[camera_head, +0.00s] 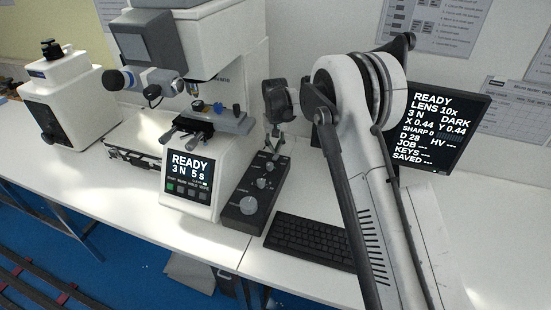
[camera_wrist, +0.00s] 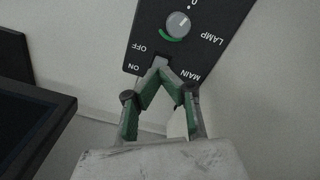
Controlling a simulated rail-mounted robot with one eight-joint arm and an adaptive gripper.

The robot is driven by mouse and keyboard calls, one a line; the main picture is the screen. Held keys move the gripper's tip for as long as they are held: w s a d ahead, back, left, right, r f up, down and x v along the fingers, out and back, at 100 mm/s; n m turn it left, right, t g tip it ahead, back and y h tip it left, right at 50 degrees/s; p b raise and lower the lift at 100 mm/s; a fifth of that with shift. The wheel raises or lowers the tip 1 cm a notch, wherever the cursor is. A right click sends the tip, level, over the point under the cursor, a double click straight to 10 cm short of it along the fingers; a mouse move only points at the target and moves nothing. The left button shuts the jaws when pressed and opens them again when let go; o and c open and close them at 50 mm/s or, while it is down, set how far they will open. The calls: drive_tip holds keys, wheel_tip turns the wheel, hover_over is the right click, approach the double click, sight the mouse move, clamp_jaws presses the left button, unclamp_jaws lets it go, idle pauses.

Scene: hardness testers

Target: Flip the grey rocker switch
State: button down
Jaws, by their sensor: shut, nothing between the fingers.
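The black control box (camera_head: 244,186) stands on the bench beside the tester in the head view. Its panel, upside down in the wrist view (camera_wrist: 211,17), carries the labels MAIN, ON and OFF. The grey rocker switch (camera_wrist: 159,61) shows as a small grey patch between these labels, partly hidden by my fingertips. My gripper (camera_head: 272,154) is over the far end of the box, and its fingers are shut with tips together at the switch in the wrist view (camera_wrist: 160,70). I cannot tell whether they touch it or which way the rocker is tilted.
A LAMP knob (camera_wrist: 178,24) with a green arc is on the same panel. The hardness tester (camera_head: 188,183) stands left of the box. A keyboard (camera_head: 312,240) lies to the right, and a monitor (camera_head: 446,125) stands behind my arm.

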sight(275, 158)
drive_tip(key=shift+f+b, duration=1.2)
drive_tip(key=shift+f, duration=0.35)
idle(1.0)
drive_tip(key=shift+r, duration=0.1)
drive_tip(key=shift+r+p, duration=0.75)
drive_tip(key=shift+r, duration=2.65)
